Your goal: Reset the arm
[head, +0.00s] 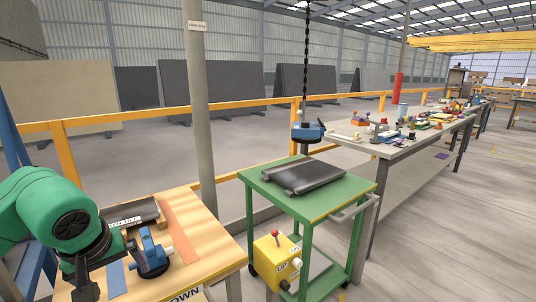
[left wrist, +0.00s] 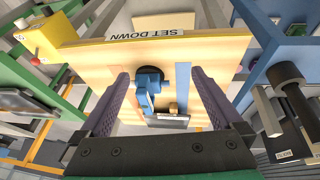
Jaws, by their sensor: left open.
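My left arm, green, comes in from the left in the head view, with its gripper (head: 88,284) low over the near left part of the wooden set-down table (head: 205,262). In the left wrist view the gripper (left wrist: 160,76) has its two dark ribbed fingers wide apart, with nothing held between them. Beyond the fingers, a blue tool with a round dark base (left wrist: 150,82) stands on the wood. The same blue tool (head: 152,256) shows right of the gripper in the head view. I cannot tell the exact gap to it. My right gripper is out of view.
A dark slab (head: 132,215) lies at the table's back. A green cart (head: 312,213) carries a dark tray-like slab (head: 303,175); a yellow control box (head: 277,261) with a red-knobbed lever is on its front. A blue lifter (head: 307,132) hangs from a chain. A cluttered bench (head: 395,150) stands right.

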